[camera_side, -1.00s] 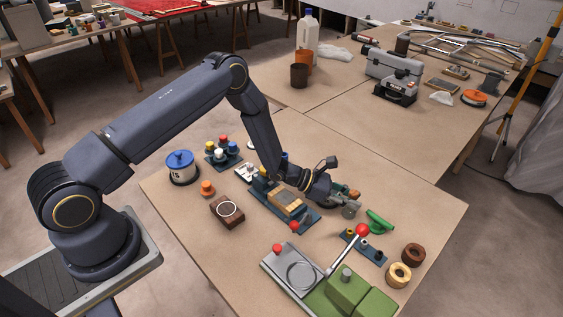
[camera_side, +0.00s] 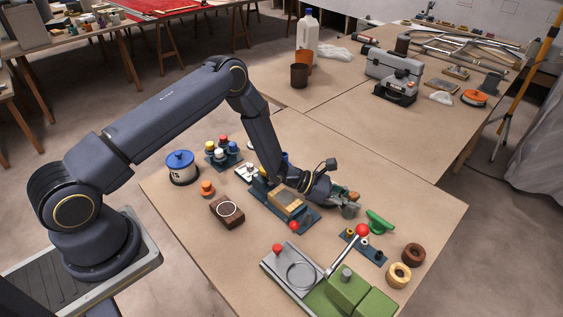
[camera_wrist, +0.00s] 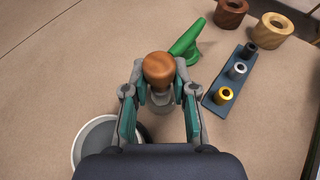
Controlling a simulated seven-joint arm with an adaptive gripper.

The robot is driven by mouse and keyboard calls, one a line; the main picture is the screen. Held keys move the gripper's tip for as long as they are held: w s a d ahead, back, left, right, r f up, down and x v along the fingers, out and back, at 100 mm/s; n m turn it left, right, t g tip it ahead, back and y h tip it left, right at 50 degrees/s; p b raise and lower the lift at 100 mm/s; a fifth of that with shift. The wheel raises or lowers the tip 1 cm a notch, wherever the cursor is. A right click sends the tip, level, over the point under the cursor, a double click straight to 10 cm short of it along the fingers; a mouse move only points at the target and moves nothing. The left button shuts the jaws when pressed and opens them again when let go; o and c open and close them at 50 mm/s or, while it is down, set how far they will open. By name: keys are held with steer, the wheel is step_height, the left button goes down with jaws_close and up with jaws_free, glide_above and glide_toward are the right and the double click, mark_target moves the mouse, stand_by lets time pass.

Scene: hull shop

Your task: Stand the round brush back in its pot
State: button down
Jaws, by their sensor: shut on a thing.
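The round brush shows in the wrist view as a round orange-brown wooden knob (camera_wrist: 158,70), seen end-on. My gripper (camera_wrist: 159,98) is shut on it, with one finger on either side. The lower part of the brush is mostly hidden under the knob. A round pot with a pale rim (camera_wrist: 76,148) stands at the lower left in the wrist view, to the left of the held brush and partly covered by my gripper. In the side view my gripper (camera_side: 349,203) is low over the right part of the bench, and I cannot make out the pot there.
A green piece (camera_wrist: 187,40) lies close by the fingers. Beyond it are a blue rack with small rings (camera_wrist: 237,70) and two wooden rings (camera_side: 412,253). A wooden block on a blue base (camera_side: 286,204) and a green-and-grey lever tool (camera_side: 345,287) stand nearer the bench's front.

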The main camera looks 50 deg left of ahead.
steer(key=shift+f, duration=0.2)
steer(key=c, duration=1.2)
jaws_free()
steer(key=shift+a, duration=0.1)
steer(key=shift+v, duration=5.45)
